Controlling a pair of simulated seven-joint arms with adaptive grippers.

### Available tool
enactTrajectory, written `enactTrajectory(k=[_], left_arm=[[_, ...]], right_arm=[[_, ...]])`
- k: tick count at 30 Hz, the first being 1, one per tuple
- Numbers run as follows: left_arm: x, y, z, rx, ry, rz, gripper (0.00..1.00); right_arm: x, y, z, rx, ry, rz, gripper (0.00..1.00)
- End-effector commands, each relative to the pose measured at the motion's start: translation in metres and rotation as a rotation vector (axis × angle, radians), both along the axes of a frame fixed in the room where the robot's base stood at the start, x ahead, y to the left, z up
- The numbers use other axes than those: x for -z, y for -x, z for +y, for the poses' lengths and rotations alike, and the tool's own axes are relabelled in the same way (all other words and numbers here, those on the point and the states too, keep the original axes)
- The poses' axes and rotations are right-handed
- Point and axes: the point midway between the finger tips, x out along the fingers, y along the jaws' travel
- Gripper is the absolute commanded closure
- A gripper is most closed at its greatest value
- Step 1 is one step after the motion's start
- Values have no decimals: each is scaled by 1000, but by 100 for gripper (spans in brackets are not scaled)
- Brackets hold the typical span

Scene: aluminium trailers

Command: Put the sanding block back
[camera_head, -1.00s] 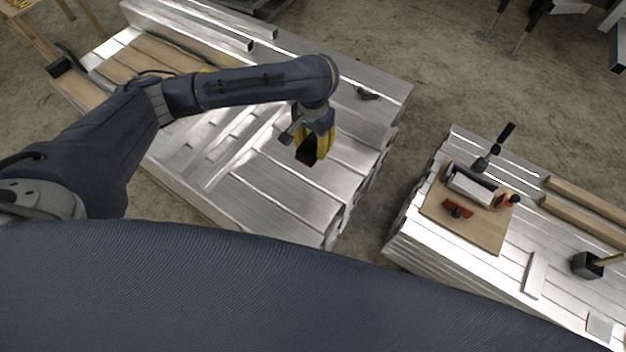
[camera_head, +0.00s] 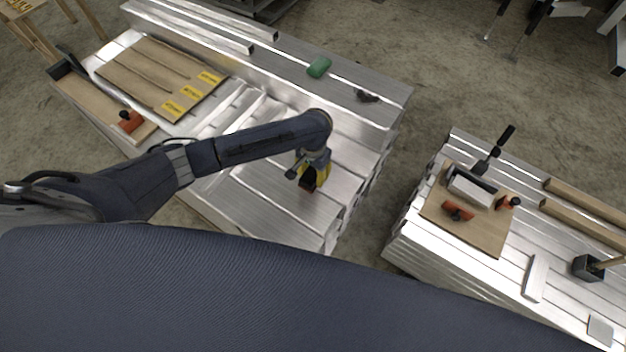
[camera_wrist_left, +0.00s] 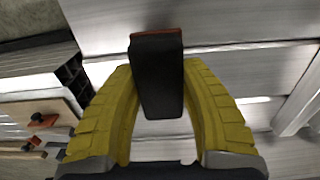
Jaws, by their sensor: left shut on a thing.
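My left gripper (camera_head: 312,170) is shut on a dark block with a reddish-brown end, likely the sanding block (camera_head: 308,184). It holds the block over the bare near right part of the left aluminium stack (camera_head: 280,205). In the left wrist view the block (camera_wrist_left: 158,85) sits between the yellow fingers (camera_wrist_left: 160,100). I cannot tell whether the block touches the metal below. My right gripper is not in view.
A brown board with yellow labels (camera_head: 150,75), an orange tool with a black knob (camera_head: 130,121) and a green item (camera_head: 319,67) lie on the left stack. The right stack carries a board (camera_head: 485,232) with orange tools. A floor gap separates the stacks.

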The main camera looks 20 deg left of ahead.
Motion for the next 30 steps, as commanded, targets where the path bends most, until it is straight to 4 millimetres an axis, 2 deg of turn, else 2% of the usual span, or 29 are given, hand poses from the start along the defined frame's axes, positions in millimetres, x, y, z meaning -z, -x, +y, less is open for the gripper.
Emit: enactTrajectory(k=[10, 25, 26, 30], left_arm=[[38, 1, 0, -1, 0, 3, 90], [44, 1, 0, 1, 0, 2, 90], [45, 1, 0, 1, 0, 2, 56], [45, 1, 0, 1, 1, 1, 39]], right_arm=[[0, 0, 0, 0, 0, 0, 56], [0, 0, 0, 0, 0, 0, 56], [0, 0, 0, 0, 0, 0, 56], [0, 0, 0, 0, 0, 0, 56]])
